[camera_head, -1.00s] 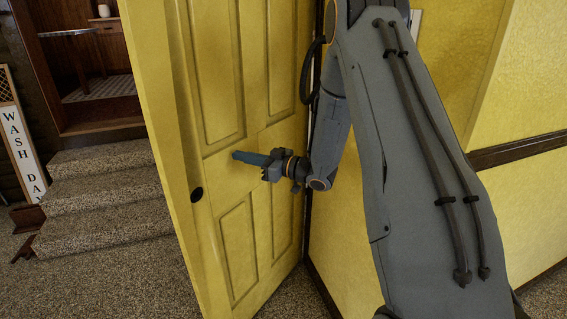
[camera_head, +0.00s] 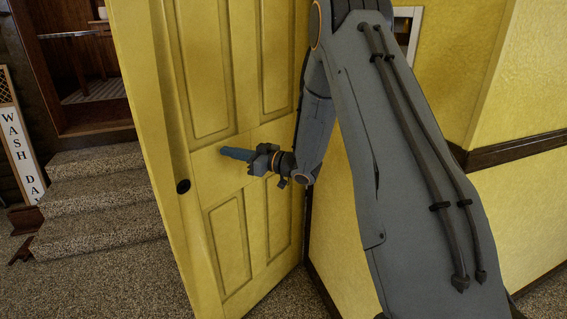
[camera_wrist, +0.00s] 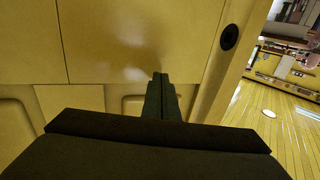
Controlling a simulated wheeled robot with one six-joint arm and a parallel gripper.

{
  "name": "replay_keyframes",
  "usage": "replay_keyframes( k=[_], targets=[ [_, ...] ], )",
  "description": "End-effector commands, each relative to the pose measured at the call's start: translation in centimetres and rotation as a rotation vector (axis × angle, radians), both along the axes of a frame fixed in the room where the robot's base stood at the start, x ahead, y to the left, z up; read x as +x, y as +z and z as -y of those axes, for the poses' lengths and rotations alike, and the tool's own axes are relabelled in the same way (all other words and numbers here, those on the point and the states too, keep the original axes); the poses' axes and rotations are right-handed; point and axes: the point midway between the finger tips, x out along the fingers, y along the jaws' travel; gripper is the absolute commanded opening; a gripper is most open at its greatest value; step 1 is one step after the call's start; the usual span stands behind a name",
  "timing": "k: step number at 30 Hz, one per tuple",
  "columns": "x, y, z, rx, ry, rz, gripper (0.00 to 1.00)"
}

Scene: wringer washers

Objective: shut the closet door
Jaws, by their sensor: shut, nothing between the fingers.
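The yellow panelled closet door (camera_head: 225,180) stands open, swung out from the yellow wall at the right. A dark round knob (camera_head: 183,187) sits near its free left edge; it also shows in the wrist view (camera_wrist: 229,37) at upper right. My gripper (camera_head: 224,152) is shut and empty, its fingers pointing left across the door face, to the right of the knob and a little above it. In the wrist view the shut fingertips (camera_wrist: 160,76) are close to the door face; I cannot tell whether they touch it.
Carpeted steps (camera_head: 95,205) rise at the left, beside a "WASH DAY" sign (camera_head: 20,150). Speckled carpet (camera_head: 90,285) is clear in front of them. The yellow wall (camera_head: 340,240) with a dark rail is close on the right, beside my arm.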

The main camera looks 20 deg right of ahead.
Motion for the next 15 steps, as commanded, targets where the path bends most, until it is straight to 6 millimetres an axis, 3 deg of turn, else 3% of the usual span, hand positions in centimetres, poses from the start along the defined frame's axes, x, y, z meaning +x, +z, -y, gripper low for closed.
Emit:
replay_keyframes(
  k=[15],
  targets=[
    [3.6,-0.1,-2.3,-0.001,0.003,0.002,0.0]
  ],
)
